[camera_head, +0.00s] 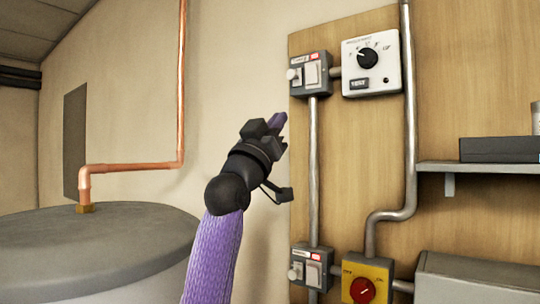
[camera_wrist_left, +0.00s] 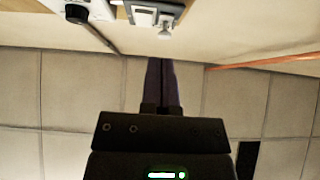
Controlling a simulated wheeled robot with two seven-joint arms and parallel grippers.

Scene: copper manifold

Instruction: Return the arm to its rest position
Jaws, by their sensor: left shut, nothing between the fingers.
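My left arm, in a purple sleeve, reaches up through the middle of the head view. Its gripper (camera_head: 277,121) is shut and empty, pointing up and right, left of the upper switch box. In the left wrist view the shut fingers (camera_wrist_left: 162,62) point toward the top, where a switch box (camera_wrist_left: 157,12) shows upside down. I see no contact between the fingers and the box. My right gripper is in neither view.
A wooden panel (camera_head: 350,150) carries an upper switch box (camera_head: 311,74), a white dial box (camera_head: 371,64), a lower switch box (camera_head: 311,268), a yellow box with a red knob (camera_head: 366,282) and conduit (camera_head: 410,120). A grey tank (camera_head: 90,235) with copper pipe (camera_head: 130,168) stands left. A shelf (camera_head: 480,167) juts out right.

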